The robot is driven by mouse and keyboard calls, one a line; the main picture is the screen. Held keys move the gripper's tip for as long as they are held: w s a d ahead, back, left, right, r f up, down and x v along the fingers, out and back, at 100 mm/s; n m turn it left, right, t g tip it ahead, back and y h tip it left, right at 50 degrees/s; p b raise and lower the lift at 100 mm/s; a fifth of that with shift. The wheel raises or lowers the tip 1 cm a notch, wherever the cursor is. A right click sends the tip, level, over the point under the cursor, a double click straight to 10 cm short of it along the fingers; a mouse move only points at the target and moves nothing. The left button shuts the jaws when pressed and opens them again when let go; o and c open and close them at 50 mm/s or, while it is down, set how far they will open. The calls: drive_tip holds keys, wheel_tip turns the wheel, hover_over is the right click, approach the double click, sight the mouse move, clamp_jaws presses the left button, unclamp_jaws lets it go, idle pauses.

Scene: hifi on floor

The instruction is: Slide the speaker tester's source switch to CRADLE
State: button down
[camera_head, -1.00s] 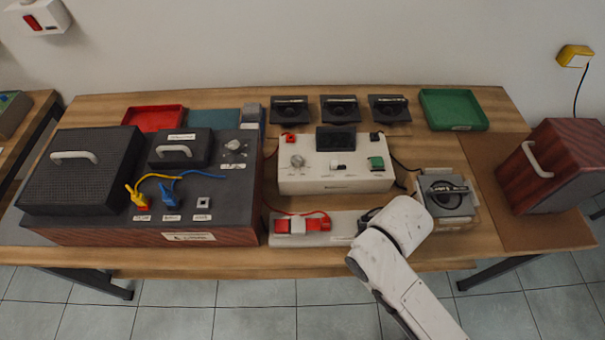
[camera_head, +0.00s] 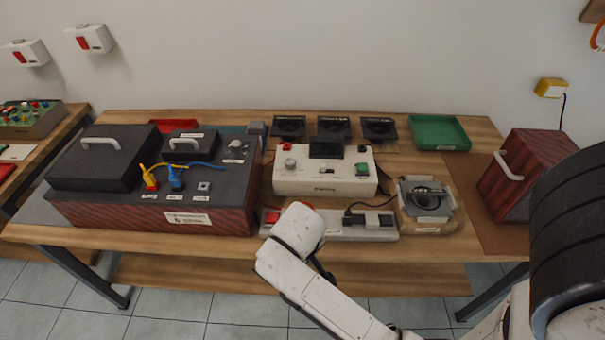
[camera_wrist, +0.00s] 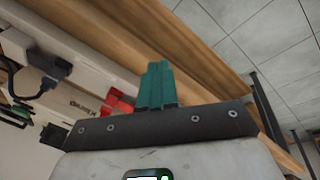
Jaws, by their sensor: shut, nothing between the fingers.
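The speaker tester (camera_head: 290,187) is a white box mid-table. A wooden-based cradle (camera_head: 427,226) holding a round dark speaker stands to the tester's right. In the wrist view my gripper (camera_wrist: 158,68) shows teal fingers pressed together, empty, near the table's front edge. In the head view my wrist hides the fingers, in front of the tester.
A white power strip (camera_head: 355,232) with black plugs lies between the tester and the table's front edge. A large dark console (camera_head: 110,210) stands left, a wood-sided box (camera_head: 520,175) right. Several small speakers and a green tray (camera_head: 438,133) line the back.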

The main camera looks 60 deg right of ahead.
sight(323, 168)
drive_tip(key=w+d+m+h+b, duration=0.1)
drive_tip(key=w+d, duration=0.1)
drive_tip(key=w, duration=0.1)
drive_tip(key=w+d+m+b, duration=0.1)
drive_tip(key=w+d, duration=0.2)
drive_tip(key=shift+d+m+g+h+b, duration=0.25)
drive_tip(key=shift+m+g+h+b, duration=0.05)
drive_tip(key=shift+g+h, duration=0.1)
drive_tip(key=w+d+m+b, duration=0.1)
drive_tip(key=d, duration=0.1)
drive_tip(key=w+d+r+m, duration=0.1)
drive_tip(key=w+d, duration=0.1)
drive_tip(key=w+d+r+m+g+h+b, duration=0.1)
drive_tip(key=w+d, duration=0.1)
drive_tip(key=shift+r+b, duration=0.25)
drive_tip(key=shift+b, duration=0.1)
drive_tip(key=w+d+r+m+g+h+b, duration=0.1)
drive_tip(key=w+d+r+m+b, duration=0.3)
drive_tip(key=d+r, duration=0.4)
drive_tip(key=shift+w+r+m+g, duration=0.2)
drive_tip(key=shift+w+m+g, duration=0.4)
drive_tip(key=shift+w+g, duration=0.1)
drive_tip(key=shift+d, duration=0.15)
